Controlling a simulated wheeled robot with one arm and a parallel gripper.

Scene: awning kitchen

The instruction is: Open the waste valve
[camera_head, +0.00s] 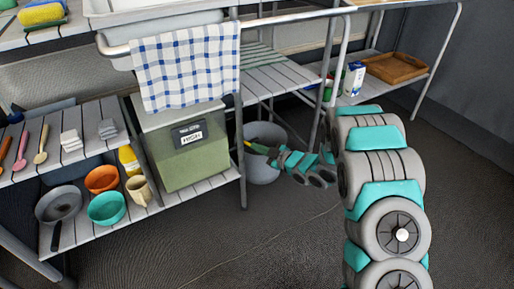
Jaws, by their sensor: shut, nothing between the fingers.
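A green-grey tank (182,150) with a light lid and a dark label reading what looks like "HIGH" stands on the lower slatted shelf, under the hanging towel. A small yellow part (248,143) shows to the right of the tank, close to my gripper's tip; I cannot tell for sure whether it is the waste valve's handle. My gripper (256,148) is shut and empty, at the end of my arm reaching in from the right, in front of a grey bucket (263,174). Whether it touches the yellow part is too small to tell.
A blue-checked towel (187,68) hangs from the rail above the tank. A metal table leg (241,185) stands between the tank and the bucket. Bowls, a mug and a pan (59,206) sit on the left shelf. A milk carton (354,78) and wooden tray (395,68) are behind. The front floor is clear.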

